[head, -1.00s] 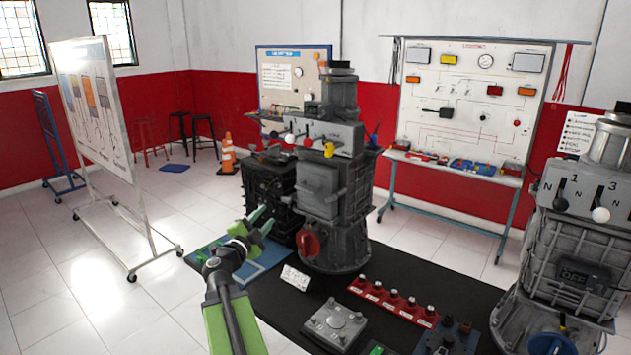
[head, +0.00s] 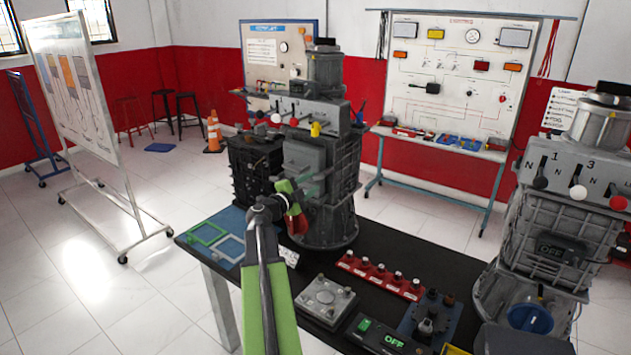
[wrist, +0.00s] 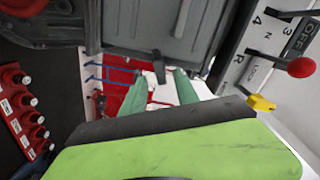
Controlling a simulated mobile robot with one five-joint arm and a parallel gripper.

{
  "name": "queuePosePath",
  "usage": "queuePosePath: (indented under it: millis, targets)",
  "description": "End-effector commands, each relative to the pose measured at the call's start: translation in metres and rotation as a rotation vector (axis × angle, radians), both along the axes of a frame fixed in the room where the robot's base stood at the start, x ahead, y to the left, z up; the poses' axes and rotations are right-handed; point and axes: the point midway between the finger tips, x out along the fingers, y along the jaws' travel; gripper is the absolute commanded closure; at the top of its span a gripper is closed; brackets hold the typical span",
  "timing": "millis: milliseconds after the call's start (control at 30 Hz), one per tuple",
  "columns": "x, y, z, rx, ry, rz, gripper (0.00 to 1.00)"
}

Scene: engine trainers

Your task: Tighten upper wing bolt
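The grey engine trainer (head: 337,200) stands on the black table. A small dark tab (wrist: 158,66), possibly the wing bolt, sticks out from the edge of its grey cover plate (head: 303,158) in the wrist view. It appears between my fingertips there; contact cannot be told. My gripper (head: 312,182) is in front of the trainer, below the plate. Its green fingers are apart in the wrist view (wrist: 162,84). A yellow knob (head: 316,129) is higher on the trainer and also shows in the wrist view (wrist: 260,103). My arm partly hides a red knob (head: 297,222).
A red switch strip (head: 380,275), a grey plate with posts (head: 326,300) and a green-lit box (head: 375,335) lie on the table (head: 430,258). A second trainer (head: 555,200) stands at the right.

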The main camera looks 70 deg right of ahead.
Motion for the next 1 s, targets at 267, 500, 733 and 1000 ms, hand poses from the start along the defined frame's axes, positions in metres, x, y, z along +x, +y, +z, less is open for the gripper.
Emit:
queuePosePath:
  millis: [267, 500, 733, 1000]
  targets:
    - [-0.008, -0.034, 0.000, 0.000, 0.000, 0.000, 0.64]
    - [-0.009, -0.034, 0.000, 0.000, 0.000, 0.001, 0.64]
    - [-0.008, -0.034, 0.000, 0.000, 0.000, 0.001, 0.89]
    - [-0.008, -0.034, 0.000, 0.000, 0.000, 0.002, 1.00]
